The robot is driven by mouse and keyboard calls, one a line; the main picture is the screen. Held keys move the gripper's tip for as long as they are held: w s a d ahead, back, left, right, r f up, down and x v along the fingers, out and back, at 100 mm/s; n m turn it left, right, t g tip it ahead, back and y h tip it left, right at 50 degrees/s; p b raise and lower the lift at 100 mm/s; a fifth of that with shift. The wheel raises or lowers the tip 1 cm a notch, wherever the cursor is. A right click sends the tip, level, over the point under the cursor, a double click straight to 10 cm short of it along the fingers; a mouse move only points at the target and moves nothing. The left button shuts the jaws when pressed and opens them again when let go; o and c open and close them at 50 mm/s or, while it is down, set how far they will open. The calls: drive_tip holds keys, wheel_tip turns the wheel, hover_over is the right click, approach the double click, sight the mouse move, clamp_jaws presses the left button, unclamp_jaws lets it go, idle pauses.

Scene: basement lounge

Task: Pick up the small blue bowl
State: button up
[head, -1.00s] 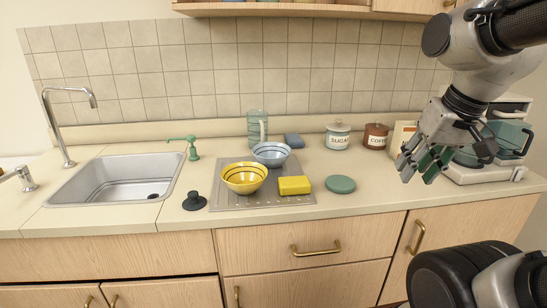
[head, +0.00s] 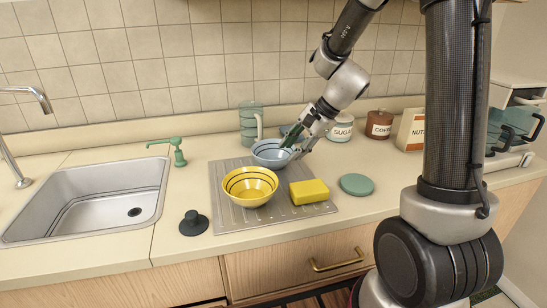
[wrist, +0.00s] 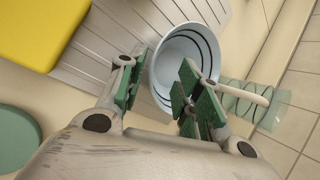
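The small blue bowl (head: 268,153) stands upright at the back of the grey drying mat, behind the yellow bowl. It also shows in the wrist view (wrist: 176,62), light blue with dark rings inside. My gripper (head: 291,146) is at the bowl's right side, pointing down. In the wrist view my gripper (wrist: 157,72) has its green-padded fingers apart. One finger is outside the bowl and the other overlaps its inside, with the near rim between them. I cannot tell whether either finger touches it.
On the grey mat (head: 225,188) are a yellow bowl (head: 250,194) and a yellow sponge (head: 310,192). A green glass pitcher (head: 249,121) stands close behind the blue bowl. A green disc (head: 356,184) and black stopper (head: 193,224) flank the mat. Canisters stand right; the sink is left.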

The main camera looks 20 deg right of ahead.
drive_tip(key=x, duration=0.4)
drive_tip(key=shift+s, duration=0.25)
clamp_jaws()
